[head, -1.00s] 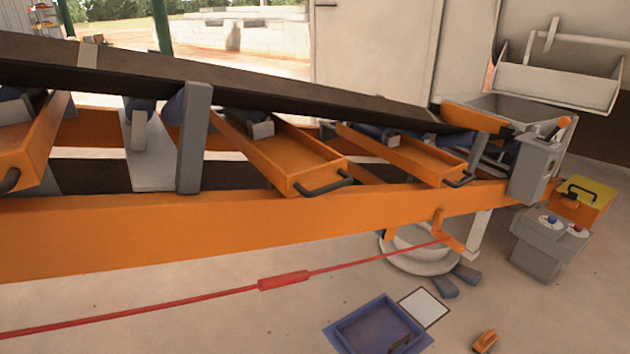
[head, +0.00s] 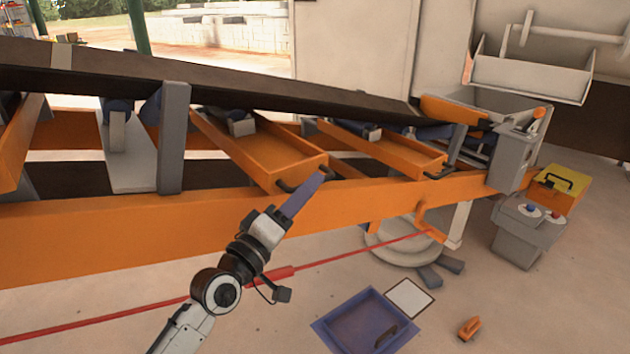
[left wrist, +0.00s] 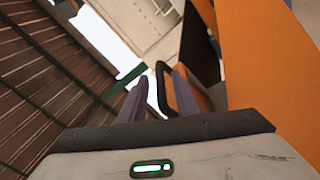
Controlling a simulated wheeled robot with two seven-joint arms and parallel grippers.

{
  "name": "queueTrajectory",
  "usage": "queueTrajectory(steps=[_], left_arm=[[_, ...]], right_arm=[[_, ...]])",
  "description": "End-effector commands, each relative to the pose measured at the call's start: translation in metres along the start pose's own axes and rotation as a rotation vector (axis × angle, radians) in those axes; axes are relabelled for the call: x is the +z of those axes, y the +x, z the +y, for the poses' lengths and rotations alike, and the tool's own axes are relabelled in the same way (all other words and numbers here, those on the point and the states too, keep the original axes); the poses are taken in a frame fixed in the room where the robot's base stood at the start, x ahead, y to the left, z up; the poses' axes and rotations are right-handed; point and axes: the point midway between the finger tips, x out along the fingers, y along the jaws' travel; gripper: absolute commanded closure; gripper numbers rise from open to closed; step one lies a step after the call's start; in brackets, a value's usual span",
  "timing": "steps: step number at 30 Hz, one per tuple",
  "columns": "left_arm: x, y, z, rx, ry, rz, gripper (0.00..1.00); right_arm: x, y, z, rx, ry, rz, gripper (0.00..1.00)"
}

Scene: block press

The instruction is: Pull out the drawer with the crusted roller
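Several orange drawers with dark handles hang under the conveyor belt: a middle drawer (head: 270,152), a right drawer (head: 390,150) and one cut off at the left edge (head: 15,160). Contact is unclear. My right gripper is out of view.
An orange frame beam (head: 100,235) runs below the drawers, with a red pull cord (head: 340,262) in front. The dark belt (head: 250,90) slopes above. A blue tray (head: 365,325) lies on the floor; a grey button box (head: 525,235) stands at right.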

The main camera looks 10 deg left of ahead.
Motion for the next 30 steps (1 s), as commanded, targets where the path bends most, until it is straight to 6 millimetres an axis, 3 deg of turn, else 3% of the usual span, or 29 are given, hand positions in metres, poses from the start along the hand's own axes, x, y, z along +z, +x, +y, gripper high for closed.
queueTrajectory(steps=[6,16,17,22,30], left_arm=[[0.0,0.025,0.0,0.0,0.0,0.0,0.71],[0.001,0.029,-0.001,-0.001,0.001,-0.001,0.71],[0.0,0.029,-0.001,-0.001,0.001,-0.001,0.72],[0.0,0.029,-0.001,-0.001,0.001,0.0,1.0],[0.0,0.03,-0.001,-0.002,0.001,0.0,1.0]], right_arm=[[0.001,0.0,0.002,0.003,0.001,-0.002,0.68],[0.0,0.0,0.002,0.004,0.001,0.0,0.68],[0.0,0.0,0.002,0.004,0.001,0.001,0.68],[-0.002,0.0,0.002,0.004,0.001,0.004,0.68],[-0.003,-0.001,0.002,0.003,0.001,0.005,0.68]])
